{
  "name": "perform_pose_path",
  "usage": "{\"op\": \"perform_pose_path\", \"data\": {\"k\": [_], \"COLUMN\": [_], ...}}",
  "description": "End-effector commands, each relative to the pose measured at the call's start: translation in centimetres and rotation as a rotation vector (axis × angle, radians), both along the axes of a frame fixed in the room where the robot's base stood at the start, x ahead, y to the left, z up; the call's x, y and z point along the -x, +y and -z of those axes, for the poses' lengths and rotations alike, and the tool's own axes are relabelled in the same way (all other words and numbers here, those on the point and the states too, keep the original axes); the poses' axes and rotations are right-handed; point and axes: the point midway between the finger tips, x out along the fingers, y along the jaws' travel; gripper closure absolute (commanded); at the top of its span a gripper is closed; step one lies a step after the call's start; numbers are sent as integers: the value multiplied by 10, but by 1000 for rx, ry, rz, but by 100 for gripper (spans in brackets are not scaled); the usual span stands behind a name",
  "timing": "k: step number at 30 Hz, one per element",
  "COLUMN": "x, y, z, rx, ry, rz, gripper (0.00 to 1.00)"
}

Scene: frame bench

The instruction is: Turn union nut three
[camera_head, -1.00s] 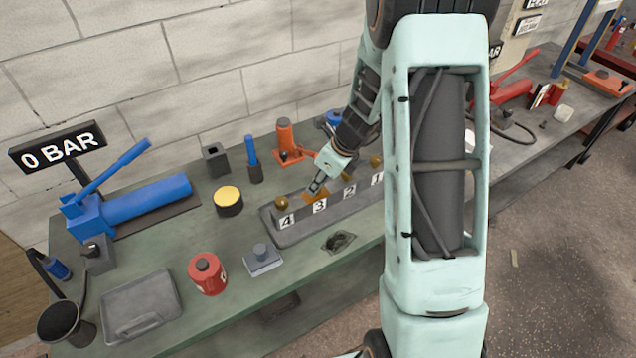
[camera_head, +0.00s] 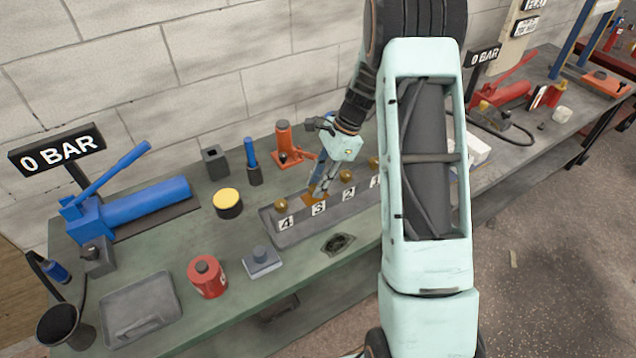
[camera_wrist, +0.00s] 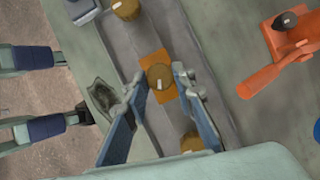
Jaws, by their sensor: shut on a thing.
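Union nut three is a brass-coloured round nut with a white mark (camera_wrist: 158,76), over an orange square plate (camera_wrist: 164,94) in the wrist view. My gripper (camera_wrist: 158,80) has one finger on each side of it and is shut on it. In the head view my gripper (camera_head: 317,194) reaches down behind the label 3 (camera_head: 318,208) and mostly hides the nut. Nut four (camera_head: 281,205) and nut two (camera_head: 347,176) stand on either side in the same row. They also show in the wrist view, nut four (camera_wrist: 126,9) at the top and nut two (camera_wrist: 192,142) at the bottom.
The nuts stand along a grey tray (camera_head: 285,237) on the green bench. An orange jack (camera_head: 284,140) stands close behind. A yellow-topped can (camera_head: 228,202), a grey block (camera_head: 261,262) and a red can (camera_head: 206,277) are to the left. Both gauge signs read 0 BAR.

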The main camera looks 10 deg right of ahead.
Motion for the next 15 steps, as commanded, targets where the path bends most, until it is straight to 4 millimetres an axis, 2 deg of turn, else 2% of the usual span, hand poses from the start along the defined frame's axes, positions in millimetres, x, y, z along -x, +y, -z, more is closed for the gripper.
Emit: {"op": "perform_pose_path", "data": {"k": [6,15], "x": [-2,-2], "y": [1,1], "z": [0,0], "rx": [-1,-1], "ry": [-1,-1], "rz": [-133,-220], "gripper": [100,100]}}
